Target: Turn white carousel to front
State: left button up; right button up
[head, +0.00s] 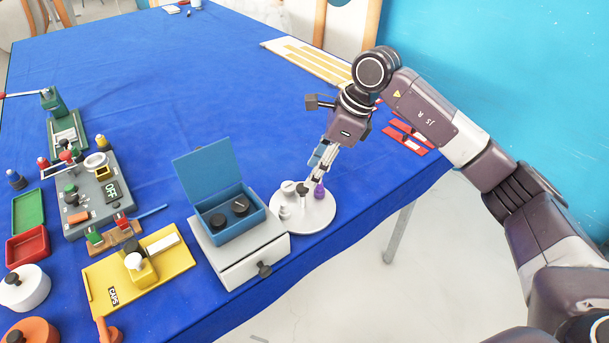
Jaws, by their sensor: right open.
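The white carousel (309,216) is a round white disc near the table's right front edge. It carries a white cylinder (288,187), a small grey post and a purple piece (319,191) on its right side. My right gripper (318,182) points down over the carousel, with its fingertips close to the purple piece. It is open; whether a finger touches the purple piece I cannot tell. The fingers hide part of the carousel's far side. My left gripper is not in view.
A white drawer unit (254,262) with an open blue box (237,227) stands just left of the carousel. A yellow board (150,285) and grey control panel (87,201) lie further left. Red pieces (408,136) lie behind my right arm. The blue table's far middle is clear.

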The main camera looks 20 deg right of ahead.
aim_at(303, 186)
jog(key=p+x, duration=0.1)
jog(key=x, duration=0.4)
jog(key=shift+w+a+f, duration=0.1)
jog(key=shift+f, duration=0.1)
grip_shut()
